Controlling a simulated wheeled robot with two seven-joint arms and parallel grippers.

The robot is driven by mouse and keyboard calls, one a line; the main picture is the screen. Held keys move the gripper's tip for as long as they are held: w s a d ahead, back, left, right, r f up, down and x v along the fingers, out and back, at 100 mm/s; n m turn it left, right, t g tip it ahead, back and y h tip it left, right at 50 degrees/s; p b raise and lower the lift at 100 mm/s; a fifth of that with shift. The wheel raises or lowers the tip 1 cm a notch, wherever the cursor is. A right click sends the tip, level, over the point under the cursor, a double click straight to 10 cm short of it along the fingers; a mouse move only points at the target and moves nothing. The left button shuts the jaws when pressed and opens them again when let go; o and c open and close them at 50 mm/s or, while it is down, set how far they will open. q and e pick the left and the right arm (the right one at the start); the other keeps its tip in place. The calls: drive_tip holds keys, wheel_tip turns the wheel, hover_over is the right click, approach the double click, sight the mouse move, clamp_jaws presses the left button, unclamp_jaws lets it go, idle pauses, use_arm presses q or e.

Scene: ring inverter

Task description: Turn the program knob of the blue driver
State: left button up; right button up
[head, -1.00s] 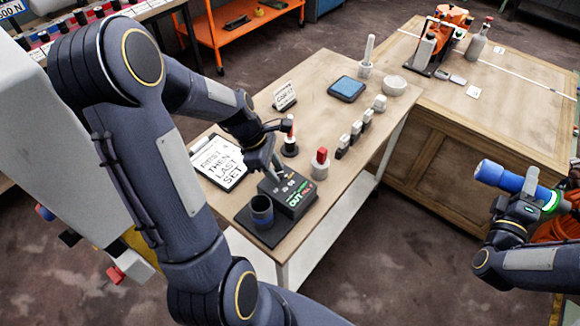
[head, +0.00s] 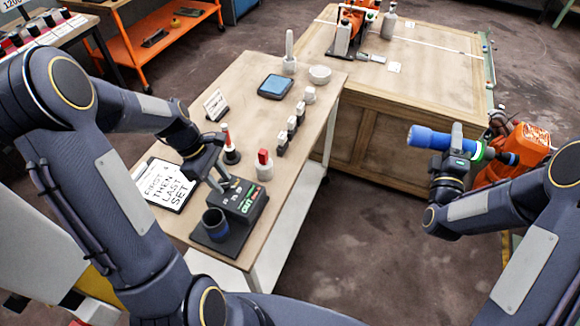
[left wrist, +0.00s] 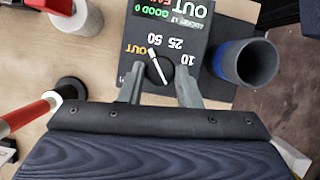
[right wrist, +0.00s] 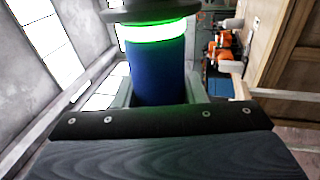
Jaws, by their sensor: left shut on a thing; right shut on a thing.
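The blue driver (head: 430,138) lies roughly level in my right gripper (head: 457,142), off the bench to the right. A green ring glows on it; in the right wrist view its blue body (right wrist: 158,75) sits between the fingers. I cannot make out a program knob on it. My left gripper (head: 224,184) is over a black tester box (head: 245,204) on the bench. In the left wrist view its fingers are shut on the box's round dial (left wrist: 159,70), with a white pointer, marks 10, 25, 50 and the word OUT.
A blue-lined cup (head: 215,222) stands beside the box. Open floor separates the bench from my right arm.

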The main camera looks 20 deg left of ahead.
use_arm(q)
drive_tip(key=shift+w+m+g, duration=0.25)
drive_tip(key=shift+m+g, duration=0.25)
drive_tip(key=shift+m, duration=1.1)
drive_tip(key=shift+p, duration=0.3)
drive_tip(key=o, duration=1)
drive_tip(key=shift+c, duration=0.2)
drive_tip(key=v, duration=1.2)
drive_tip(key=shift+b, duration=0.45)
drive_tip(key=shift+d+r, duration=0.1)
drive_tip(key=shift+d, duration=0.1)
